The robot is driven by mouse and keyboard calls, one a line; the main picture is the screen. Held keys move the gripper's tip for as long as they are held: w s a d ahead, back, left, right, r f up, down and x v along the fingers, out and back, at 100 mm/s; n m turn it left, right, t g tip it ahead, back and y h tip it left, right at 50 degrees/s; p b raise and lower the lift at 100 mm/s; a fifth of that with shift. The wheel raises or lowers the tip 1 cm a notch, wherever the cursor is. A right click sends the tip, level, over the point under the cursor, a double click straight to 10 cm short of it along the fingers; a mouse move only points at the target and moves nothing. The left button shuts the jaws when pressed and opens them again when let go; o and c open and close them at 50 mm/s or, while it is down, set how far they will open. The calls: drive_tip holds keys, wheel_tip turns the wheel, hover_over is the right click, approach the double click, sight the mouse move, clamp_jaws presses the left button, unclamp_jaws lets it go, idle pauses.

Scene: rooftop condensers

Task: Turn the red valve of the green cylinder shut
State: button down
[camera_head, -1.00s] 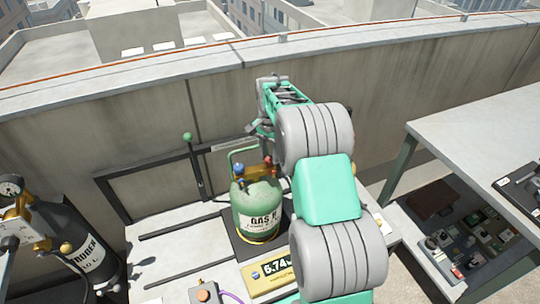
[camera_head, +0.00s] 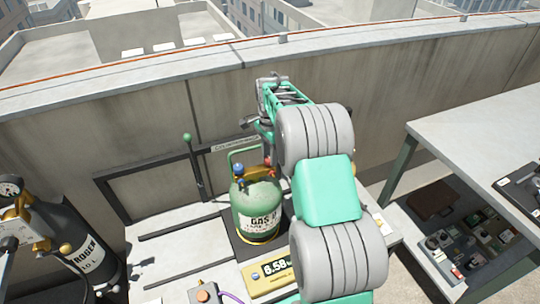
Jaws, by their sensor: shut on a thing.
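The green cylinder (camera_head: 258,210) stands upright on a dark scale plate on the bench. A blue valve (camera_head: 239,169) is on the left of its top. The red valve (camera_head: 267,161) is on the right of its top, mostly covered by my gripper and arm. My gripper (camera_head: 267,146) is above the right side of the cylinder top, shut on the red valve. Its fingertips are largely hidden, so the exact hold and the valve's angle cannot be made out.
The scale's yellow display (camera_head: 270,276) sits in front of the cylinder. A black nitrogen cylinder (camera_head: 88,254) with gauges stands at the left. A dark metal frame (camera_head: 150,172) and the parapet wall are behind. A grey table (camera_head: 480,130) is at the right.

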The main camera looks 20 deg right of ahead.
drive_tip(key=c, duration=1)
unclamp_jaws()
drive_tip(key=shift+c, duration=0.2)
wheel_tip(320, 180, up, 8)
drive_tip(key=shift+f+b, duration=0.1)
drive_tip(key=shift+b, duration=0.3)
drive_tip(key=s+a+r+n+t, duration=0.1)
drive_tip(key=s+a+r+n, duration=0.4)
drive_tip(key=s, duration=0.2)
drive_tip(key=s+a+f+n+t, duration=0.1)
drive_tip(key=s+a+f+n, duration=0.1)
drive_tip(key=s+n, duration=0.3)
drive_tip(key=s+a+f+n+t, duration=0.1)
drive_tip(key=s+a+n, duration=0.4)
drive_tip(key=s, duration=0.8)
drive_tip(key=shift+s+a+f+n, duration=0.25)
drive_tip(key=shift+s+f+n, duration=0.15)
drive_tip(key=shift+f, duration=0.1)
